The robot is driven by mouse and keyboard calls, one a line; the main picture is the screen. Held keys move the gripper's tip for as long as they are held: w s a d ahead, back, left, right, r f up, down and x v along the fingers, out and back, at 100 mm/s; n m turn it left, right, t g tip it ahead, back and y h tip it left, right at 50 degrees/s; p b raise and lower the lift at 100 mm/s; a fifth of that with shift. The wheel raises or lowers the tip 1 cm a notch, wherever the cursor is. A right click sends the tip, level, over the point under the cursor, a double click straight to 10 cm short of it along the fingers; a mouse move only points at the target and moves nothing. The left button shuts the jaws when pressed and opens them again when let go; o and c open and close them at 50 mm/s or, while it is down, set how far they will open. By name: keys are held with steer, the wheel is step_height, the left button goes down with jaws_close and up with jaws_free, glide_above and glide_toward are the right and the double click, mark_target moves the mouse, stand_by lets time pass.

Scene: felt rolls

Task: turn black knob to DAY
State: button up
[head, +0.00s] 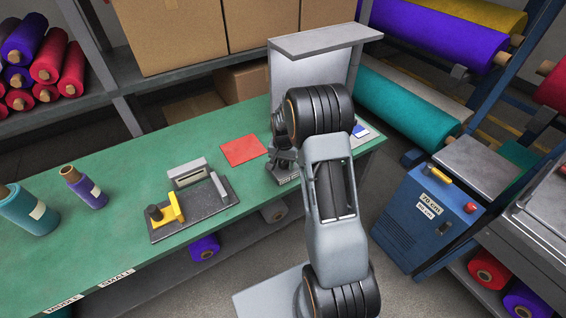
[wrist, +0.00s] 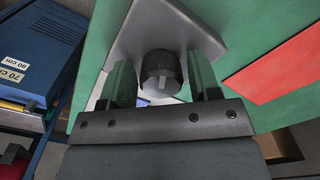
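In the wrist view the black knob (wrist: 158,66) stands on a grey sloped housing (wrist: 190,28), with a pale pointer mark on its lower edge as pictured. My gripper (wrist: 160,78) is open, one finger on each side of the knob. A small gap seems to show on each side, so the fingers do not look closed on it. No DAY lettering is readable. In the head view my gripper (head: 284,158) is pointed down at the green table's right part, and it and my arm hide the knob.
A red felt sheet (head: 243,149) lies left of my gripper on the green table (head: 130,180). Further left are a black board (head: 215,205) with a yellow-handled tool and two felt rolls. A grey stand (head: 325,40) rises behind my arm. A blue machine (head: 410,225) stands right.

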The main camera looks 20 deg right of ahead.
steer(key=shift+o, duration=0.8)
step_height(320, 180, up, 14)
steer(key=shift+b, duration=0.4)
steer(key=shift+f, duration=0.1)
steer(key=s+a+r+n+t, duration=0.2)
steer(key=s+a, duration=0.3)
steer(key=s, duration=0.6)
steer(key=s+a+r+n+t, duration=0.1)
steer(key=s+a+r+n, duration=0.2)
steer(key=s, duration=0.7)
steer(key=a+n, duration=0.2)
steer(key=shift+s+a+r+n+t, duration=0.2)
steer(key=shift+s+a+n+t, duration=0.1)
steer(key=shift+s+a+t, duration=0.1)
